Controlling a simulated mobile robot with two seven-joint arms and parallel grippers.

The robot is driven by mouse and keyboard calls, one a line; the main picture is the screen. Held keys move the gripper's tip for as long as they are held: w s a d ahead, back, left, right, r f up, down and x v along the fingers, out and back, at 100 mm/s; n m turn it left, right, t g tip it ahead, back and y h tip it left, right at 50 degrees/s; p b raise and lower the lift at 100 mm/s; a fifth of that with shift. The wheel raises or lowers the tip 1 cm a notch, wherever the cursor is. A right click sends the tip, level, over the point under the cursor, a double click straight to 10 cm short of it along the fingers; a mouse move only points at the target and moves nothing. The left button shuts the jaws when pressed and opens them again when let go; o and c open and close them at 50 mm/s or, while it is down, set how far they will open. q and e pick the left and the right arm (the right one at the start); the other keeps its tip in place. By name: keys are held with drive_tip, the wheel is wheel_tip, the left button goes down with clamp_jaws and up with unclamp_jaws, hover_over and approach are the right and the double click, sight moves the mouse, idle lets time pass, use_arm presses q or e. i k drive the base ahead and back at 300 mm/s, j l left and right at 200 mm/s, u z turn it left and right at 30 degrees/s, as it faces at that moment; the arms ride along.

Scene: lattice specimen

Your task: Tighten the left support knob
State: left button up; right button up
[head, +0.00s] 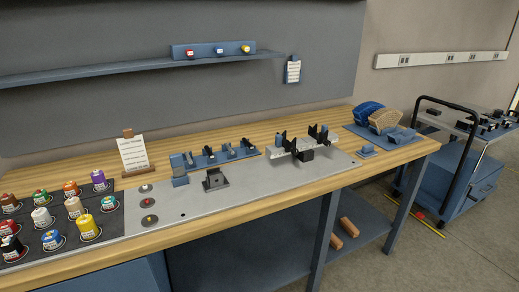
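A test fixture with a pale bar (291,151) stands on the grey metal plate (260,192), right of the middle of the bench. It carries a black left support (284,138) and a black right support (313,131), both upright. A black block (306,155) sits at the front of the bar. The left support's knob is too small to make out, so I cannot tell how tight it is. Neither of my grippers shows in the head view.
A blue rack (240,154) with small tools and a dark block (215,181) stand left of the fixture. Several coloured jars (88,226) fill the left end. A blue tray (385,139) holds curved parts at right. A cart (455,170) stands beyond. The plate's front is mostly clear.

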sight(294, 151)
drive_tip(key=i+l+u, duration=0.3)
drive_tip(key=l+u, duration=0.35)
drive_tip(key=i+l+u, duration=0.15)
drive_tip(key=l, duration=0.35)
drive_tip(key=l+u, duration=0.15)
drive_tip(key=l, duration=0.35)
drive_tip(key=i+l, duration=0.1)
drive_tip(key=l, duration=0.45)
drive_tip(key=i+l, duration=0.1)
drive_tip(key=l, duration=0.45)
drive_tip(key=i+l, duration=0.1)
drive_tip(key=l, duration=0.45)
